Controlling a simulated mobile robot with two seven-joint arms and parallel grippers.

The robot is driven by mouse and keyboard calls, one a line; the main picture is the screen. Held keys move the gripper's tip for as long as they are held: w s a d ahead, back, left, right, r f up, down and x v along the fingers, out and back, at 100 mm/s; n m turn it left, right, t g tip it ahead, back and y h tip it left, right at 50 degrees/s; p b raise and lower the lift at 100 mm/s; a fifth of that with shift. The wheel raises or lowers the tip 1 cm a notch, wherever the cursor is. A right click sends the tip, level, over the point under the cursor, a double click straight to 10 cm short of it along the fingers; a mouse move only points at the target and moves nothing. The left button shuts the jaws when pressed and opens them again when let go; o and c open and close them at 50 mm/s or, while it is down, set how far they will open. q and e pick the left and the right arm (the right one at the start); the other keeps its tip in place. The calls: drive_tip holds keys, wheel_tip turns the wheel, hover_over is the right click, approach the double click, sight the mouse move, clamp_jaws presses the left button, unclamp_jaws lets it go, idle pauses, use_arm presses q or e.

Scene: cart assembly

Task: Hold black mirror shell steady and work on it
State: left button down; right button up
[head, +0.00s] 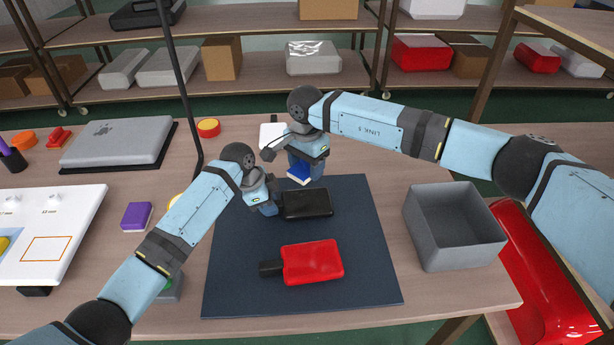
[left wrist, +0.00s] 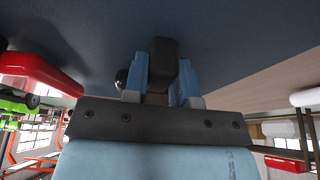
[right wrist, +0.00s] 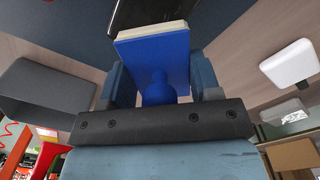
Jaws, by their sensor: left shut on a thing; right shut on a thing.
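The black mirror shell (head: 308,204) lies on the dark mat (head: 350,295), its wide body to the right. My left gripper (head: 266,205) is at its left end, shut on its black stem (left wrist: 163,62), which shows between the fingers in the left wrist view. My right gripper (head: 300,168) is shut on a blue block (head: 299,174) with a pale layer on its far face. In the right wrist view the fingers flank the knob-like grip of the blue block (right wrist: 152,55). The block is just behind the shell; I cannot tell whether they touch.
A red mirror shell (head: 312,262) with a dark stem lies on the mat in front. A grey bin (head: 458,255) stands to the right. A purple block (head: 136,216) and a white board (head: 75,235) are to the left. The mat's front right is clear.

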sight(307, 196)
drive_tip(key=shift+f, duration=3.4)
drive_tip(key=shift+d+f, duration=0.4)
drive_tip(key=shift+f, duration=0.1)
drive_tip(key=shift+d+f, duration=0.15)
drive_tip(key=shift+d, duration=1.1)
drive_tip(key=shift+a, duration=1.6)
wheel_tip(307, 196, up, 2)
drive_tip(key=shift+r, duration=3.1)
